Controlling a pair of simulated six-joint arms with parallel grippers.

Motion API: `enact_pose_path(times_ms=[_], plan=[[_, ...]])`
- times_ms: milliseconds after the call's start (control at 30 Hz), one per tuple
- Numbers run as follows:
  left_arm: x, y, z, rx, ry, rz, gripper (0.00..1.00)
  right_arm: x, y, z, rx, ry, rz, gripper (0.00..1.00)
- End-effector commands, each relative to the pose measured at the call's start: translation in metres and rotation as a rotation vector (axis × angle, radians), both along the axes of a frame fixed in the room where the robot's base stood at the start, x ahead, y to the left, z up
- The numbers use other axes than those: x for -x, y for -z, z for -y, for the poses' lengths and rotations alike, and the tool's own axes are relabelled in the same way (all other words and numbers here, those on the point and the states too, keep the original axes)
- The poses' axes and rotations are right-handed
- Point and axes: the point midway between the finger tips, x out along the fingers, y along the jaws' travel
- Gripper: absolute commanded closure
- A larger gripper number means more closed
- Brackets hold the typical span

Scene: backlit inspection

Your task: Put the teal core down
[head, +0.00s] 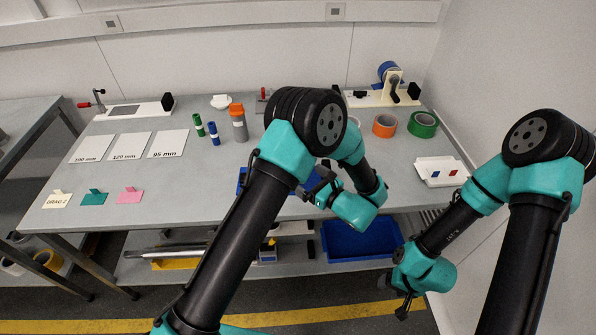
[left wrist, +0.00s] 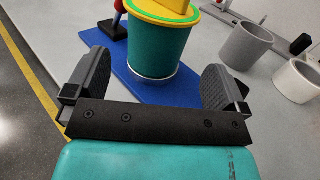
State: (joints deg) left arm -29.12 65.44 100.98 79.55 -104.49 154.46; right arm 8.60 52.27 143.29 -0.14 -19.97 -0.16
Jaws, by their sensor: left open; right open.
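The teal core (left wrist: 155,48) shows in the left wrist view as an upright teal cylinder with a yellow and green top and a pale lower rim. It appears to stand on a blue mat (left wrist: 150,90). My left gripper (left wrist: 158,68) is open, its two dark fingers apart, with the core beyond and between them; I see no finger touching it. In the head view my left gripper (head: 318,184) is low over the table, and my arm hides the core. My right gripper (head: 404,304) is open and empty, off the table's front right edge.
An orange ring (head: 384,125), a green ring (head: 423,124) and a white tray (head: 437,180) are at the right.

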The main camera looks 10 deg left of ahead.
Motion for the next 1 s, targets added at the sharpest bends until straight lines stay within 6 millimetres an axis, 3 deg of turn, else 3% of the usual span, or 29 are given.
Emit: enact_pose_path(times_ms=[200,433,1000], plan=[[0.024,0.000,0.037,0.000,0.004,0.000,0.00,0.000,0.000,0.000,0.000,0.000,0.000,0.38],[0.044,0.000,0.065,0.001,0.002,0.001,0.00,0.000,0.000,0.000,0.000,0.000,0.000,0.38],[0.049,0.000,0.072,0.001,0.000,-0.001,0.00,0.000,0.000,0.000,0.000,0.000,0.000,0.38]])
